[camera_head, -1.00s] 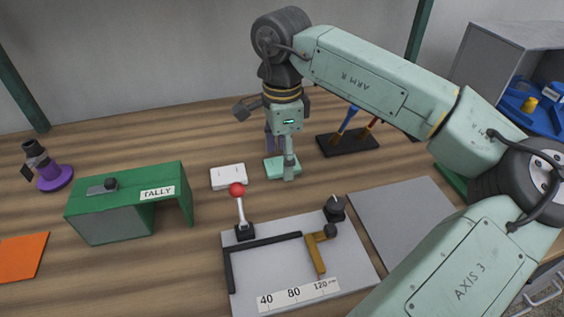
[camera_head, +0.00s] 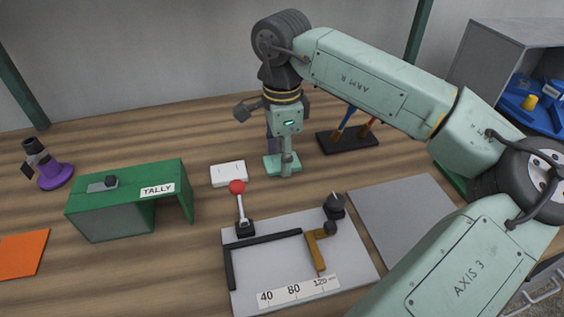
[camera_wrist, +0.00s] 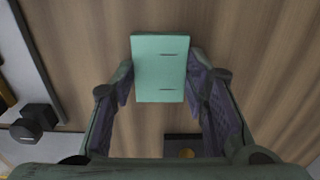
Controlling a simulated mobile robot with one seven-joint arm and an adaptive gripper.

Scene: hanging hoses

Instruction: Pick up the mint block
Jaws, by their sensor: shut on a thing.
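The mint block (camera_head: 272,166) is a flat, pale green piece on the wooden table, just behind the grey board. My gripper (camera_head: 284,160) points straight down over it, and its near finger covers part of the block. In the wrist view the mint block (camera_wrist: 160,68) shows two dark slots on its face and sits between the two purple-padded fingers of my gripper (camera_wrist: 160,88). The jaws are shut on the block. I cannot tell whether it is clear of the table.
A white two-part plate (camera_head: 229,174) lies just left of the block. A red-knobbed lever (camera_head: 238,205) stands on the grey board (camera_head: 290,262). A black tool stand (camera_head: 347,138) is to the right. A green TALLY housing (camera_head: 130,200) is at left, with bare table behind it.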

